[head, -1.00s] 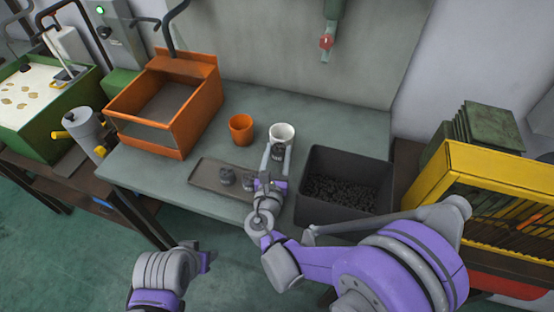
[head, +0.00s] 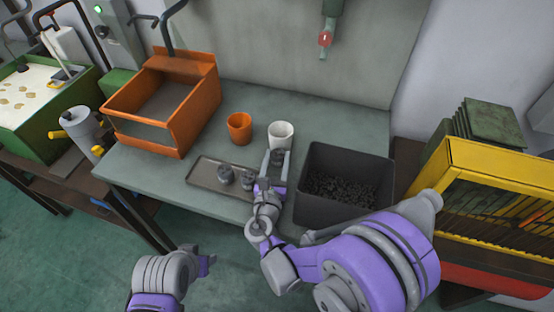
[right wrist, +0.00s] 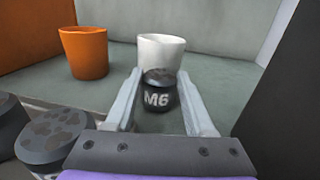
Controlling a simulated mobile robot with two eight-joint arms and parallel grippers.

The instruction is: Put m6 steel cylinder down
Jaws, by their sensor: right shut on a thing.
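The dark M6 steel cylinder (right wrist: 158,94) shows between the fingers of my right gripper (right wrist: 160,100) in the right wrist view, its white M6 label facing the camera. In the head view the right gripper (head: 277,163) is shut on it, just in front of the white cup (head: 281,134). The white cup also shows behind the cylinder in the right wrist view (right wrist: 160,52). I cannot tell whether the cylinder touches the table. My left gripper (head: 207,262) is low at the front, off the table; its fingers are not clear.
A grey tray (head: 207,181) holds two other dark cylinders (head: 226,174). An orange cup (head: 239,127) stands left of the white cup. A black bin (head: 345,158) of small dark parts is close on the right. An orange open box (head: 165,100) stands at the back left.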

